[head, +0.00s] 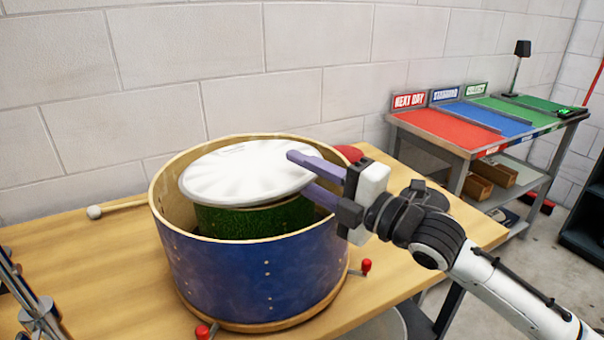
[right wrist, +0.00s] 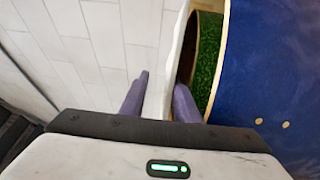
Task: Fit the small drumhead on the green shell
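The small drumhead (head: 240,172), a white disc, lies over the top of the green shell (head: 250,218). The green shell stands inside the larger blue shell (head: 262,275). I cannot tell whether the drumhead is seated or slightly off the rim. My right gripper (head: 300,174) is at the drumhead's right edge, one finger above it and one below. In the right wrist view the fingers (right wrist: 160,95) are apart, with the drumhead's edge (right wrist: 179,45) between them and close to the lower finger. My left gripper is not in view.
The wooden bench (head: 90,240) carries a mallet (head: 95,212) and red-tipped parts (head: 366,266) near the blue shell. A red object (head: 349,153) sits behind the gripper. A metal stand (head: 40,318) is at lower left. A sorting table (head: 440,126) stands at the right.

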